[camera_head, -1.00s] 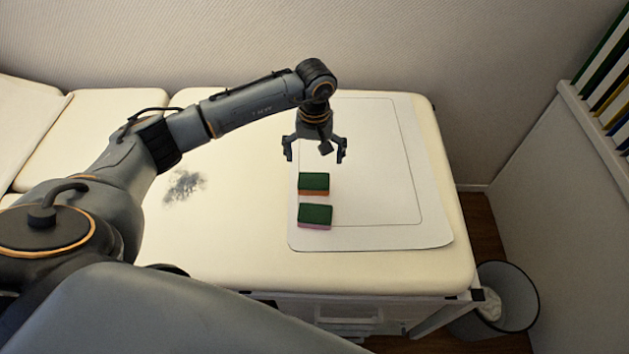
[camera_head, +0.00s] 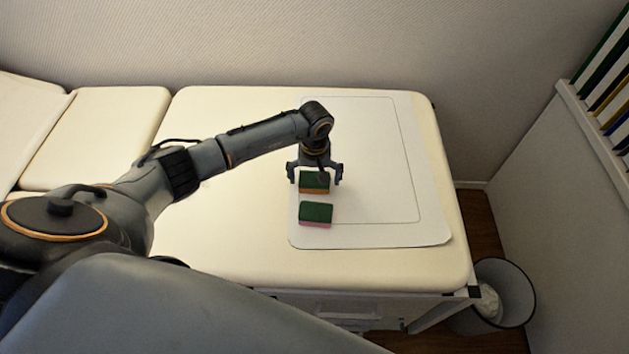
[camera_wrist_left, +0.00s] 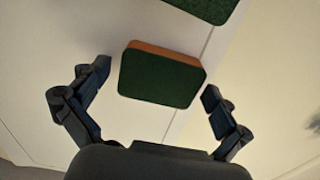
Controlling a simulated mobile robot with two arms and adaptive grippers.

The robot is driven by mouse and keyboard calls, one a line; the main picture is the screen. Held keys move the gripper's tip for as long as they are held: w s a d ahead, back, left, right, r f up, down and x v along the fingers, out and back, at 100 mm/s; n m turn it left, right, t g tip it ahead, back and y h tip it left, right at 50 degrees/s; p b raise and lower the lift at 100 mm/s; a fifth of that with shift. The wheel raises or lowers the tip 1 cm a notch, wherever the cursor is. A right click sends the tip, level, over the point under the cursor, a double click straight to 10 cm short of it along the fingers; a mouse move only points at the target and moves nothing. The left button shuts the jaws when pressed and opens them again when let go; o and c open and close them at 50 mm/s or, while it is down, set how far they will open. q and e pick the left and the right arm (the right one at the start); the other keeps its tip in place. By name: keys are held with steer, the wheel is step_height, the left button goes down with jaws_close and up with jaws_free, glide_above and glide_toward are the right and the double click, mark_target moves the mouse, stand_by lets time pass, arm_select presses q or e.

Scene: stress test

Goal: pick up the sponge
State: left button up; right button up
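Two sponges with dark green tops lie on a white mat (camera_head: 370,238) on the cream padded table. The farther sponge (camera_head: 314,183) has an orange lower layer. The nearer sponge (camera_head: 315,214) has a pink lower layer. My left gripper (camera_head: 315,178) is open, with its fingers on either side of the orange sponge in the head view. In the left wrist view the orange sponge (camera_wrist_left: 162,75) lies between and beyond the open fingertips, with no finger touching it. Part of the other sponge (camera_wrist_left: 203,8) shows at the top edge. My right gripper is not in view.
The table (camera_head: 230,250) is clear around the mat. A wall stands behind it. A waste bin (camera_head: 507,292) with something white inside stands on the floor at the right, below a shelf with coloured upright items (camera_head: 607,90).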

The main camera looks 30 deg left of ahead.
mark_target(314, 178)
arm_select(q)
steer(key=c, duration=0.6)
steer(key=shift+r, duration=0.15)
steer(key=shift+a+r, duration=0.1)
steer(key=shift+r, duration=0.15)
step_height(314, 178, up, 2)
steer(key=shift+w+r+b, duration=0.1)
steer(key=shift+r+b, duration=0.1)
steer(key=shift+b, duration=0.6)
steer(key=s+d+r, duration=0.3)
steer(key=s+d+r+b, duration=0.1)
steer(key=s+d+r, duration=0.2)
steer(key=d, duration=0.1)
steer(key=s+d+r+b, duration=0.1)
steer(key=s+d+r, duration=0.2)
steer(key=d+r, duration=0.1)
